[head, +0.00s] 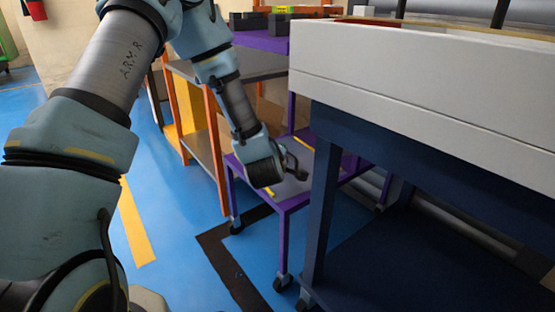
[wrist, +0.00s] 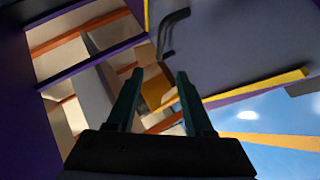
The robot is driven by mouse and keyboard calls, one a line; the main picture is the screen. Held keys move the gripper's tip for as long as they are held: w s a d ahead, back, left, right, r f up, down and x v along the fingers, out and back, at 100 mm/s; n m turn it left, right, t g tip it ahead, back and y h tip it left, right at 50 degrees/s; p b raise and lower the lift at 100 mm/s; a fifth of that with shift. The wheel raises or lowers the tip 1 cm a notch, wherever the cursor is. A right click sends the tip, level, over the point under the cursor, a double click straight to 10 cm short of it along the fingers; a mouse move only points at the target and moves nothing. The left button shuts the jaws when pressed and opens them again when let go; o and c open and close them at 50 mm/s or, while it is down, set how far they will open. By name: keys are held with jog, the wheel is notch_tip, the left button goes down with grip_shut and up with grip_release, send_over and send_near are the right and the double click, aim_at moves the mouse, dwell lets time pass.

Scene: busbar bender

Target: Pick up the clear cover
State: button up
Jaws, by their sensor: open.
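I cannot make out a clear cover for certain in either view. My gripper (wrist: 160,74) is open, its two dark fingers apart with nothing seen between them. In the head view my gripper (head: 293,166) is at the end of the arm, over or close to the grey top of a purple cart (head: 287,201). In the wrist view a dark bent bar (wrist: 173,30) stands beyond the fingertips against a grey surface (wrist: 235,45). I cannot tell what the bar belongs to.
A large workbench or machine with a pale side panel (head: 420,95) and dark blue frame stands to the right, close to the cart. An orange-framed shelf (head: 208,140) stands behind and left of the cart. The blue floor (head: 170,220) at left is open.

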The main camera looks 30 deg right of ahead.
jog(key=shift+w, duration=0.1)
jog(key=b, duration=0.2)
send_over(286, 157)
jog(key=s+a, duration=0.3)
jog(key=a, duration=0.1)
jog(key=f, duration=0.4)
jog(key=shift+d, duration=0.2)
jog(key=shift+w+d+f+b, duration=0.1)
jog(key=shift+w+d+b, duration=0.25)
jog(key=shift+w, duration=0.1)
grip_shut()
